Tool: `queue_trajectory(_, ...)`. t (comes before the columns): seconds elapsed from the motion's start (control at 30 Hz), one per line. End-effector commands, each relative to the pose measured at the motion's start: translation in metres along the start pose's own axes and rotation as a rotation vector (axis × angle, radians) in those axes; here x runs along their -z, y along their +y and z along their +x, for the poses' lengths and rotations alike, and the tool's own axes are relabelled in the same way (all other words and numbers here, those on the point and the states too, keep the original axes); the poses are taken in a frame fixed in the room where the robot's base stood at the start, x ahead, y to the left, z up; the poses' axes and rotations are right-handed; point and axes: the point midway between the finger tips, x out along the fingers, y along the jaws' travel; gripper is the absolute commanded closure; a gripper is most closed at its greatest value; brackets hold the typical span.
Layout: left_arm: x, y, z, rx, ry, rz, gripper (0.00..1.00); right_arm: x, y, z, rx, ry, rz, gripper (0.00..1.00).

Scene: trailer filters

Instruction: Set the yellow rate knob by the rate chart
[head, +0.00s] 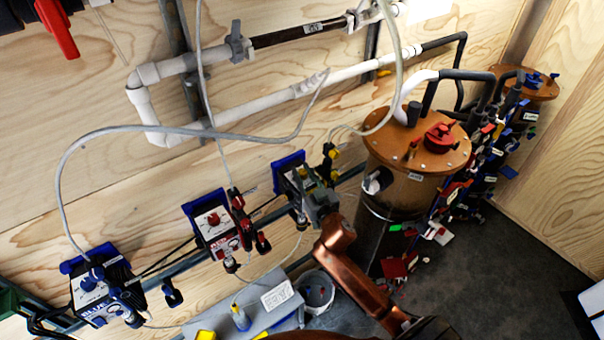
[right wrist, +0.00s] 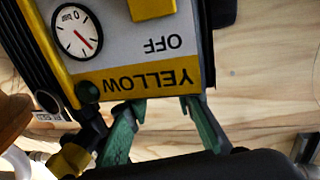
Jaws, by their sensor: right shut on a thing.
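The yellow unit (head: 292,172) hangs on the rail by the wall in the head view. In the right wrist view its panel (right wrist: 140,52) shows upside down, with the words YELLOW and OFF. A yellow knob (right wrist: 152,8) is cut off by the top of that view, and a dial (right wrist: 77,30) with a red needle is beside it. My right gripper (right wrist: 162,106), also in the head view (head: 318,203), is at the unit. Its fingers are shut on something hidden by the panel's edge. A white printed sheet (head: 277,295) lies on a grey surface; its text is too small to read. My left gripper is not in view.
The red unit (head: 213,222) and blue unit (head: 100,290) hang to the left on the same rail. A copper-coloured tank (head: 415,160) with valves stands close on the right. Hoses cross above. A white bucket (head: 316,290) and a bottle (head: 240,318) are below.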

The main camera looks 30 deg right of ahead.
Motion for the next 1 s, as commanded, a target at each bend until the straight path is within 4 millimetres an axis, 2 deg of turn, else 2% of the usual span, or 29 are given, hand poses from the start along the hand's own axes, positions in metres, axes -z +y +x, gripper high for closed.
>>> queue_trajectory(0.6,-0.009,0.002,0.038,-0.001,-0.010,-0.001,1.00,-0.004,-0.001,0.001,-0.340,-0.016,0.004,1.00)
queue_trajectory(1.0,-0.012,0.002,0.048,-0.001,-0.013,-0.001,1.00,0.000,0.000,0.000,-0.414,-0.018,-0.001,1.00)
